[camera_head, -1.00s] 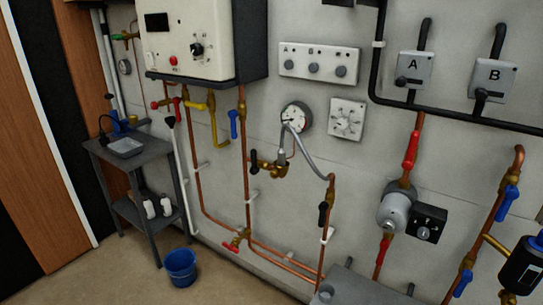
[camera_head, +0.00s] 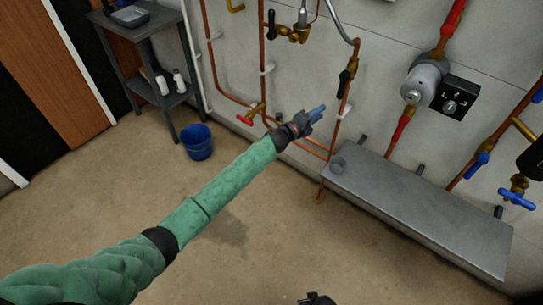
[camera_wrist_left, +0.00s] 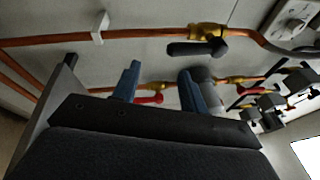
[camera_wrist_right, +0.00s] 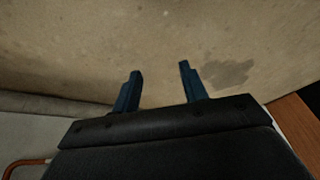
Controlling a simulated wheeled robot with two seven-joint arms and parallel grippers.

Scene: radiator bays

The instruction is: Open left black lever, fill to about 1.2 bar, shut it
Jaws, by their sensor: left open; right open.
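The left black lever (camera_head: 271,23) sits at the top of the head view, on brass fittings (camera_head: 297,33) of the filling pipework. A second black lever (camera_head: 345,82) is on the copper pipe to its right. My left gripper (camera_head: 316,113) is open and empty, below and left of the second lever and apart from both. In the left wrist view its fingers (camera_wrist_left: 158,85) are spread below a black lever (camera_wrist_left: 197,48) on a brass valve; I cannot be sure which lever. The pressure gauge is out of the head view. My right gripper (camera_wrist_right: 160,85) is open and empty over the floor.
A grey metal bench (camera_head: 420,205) stands along the wall at right. A red valve handle (camera_head: 246,119), a blue bucket (camera_head: 198,142) and a small grey table (camera_head: 137,60) are at left. The pump (camera_head: 424,82) is at upper right. The floor in front is mostly clear.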

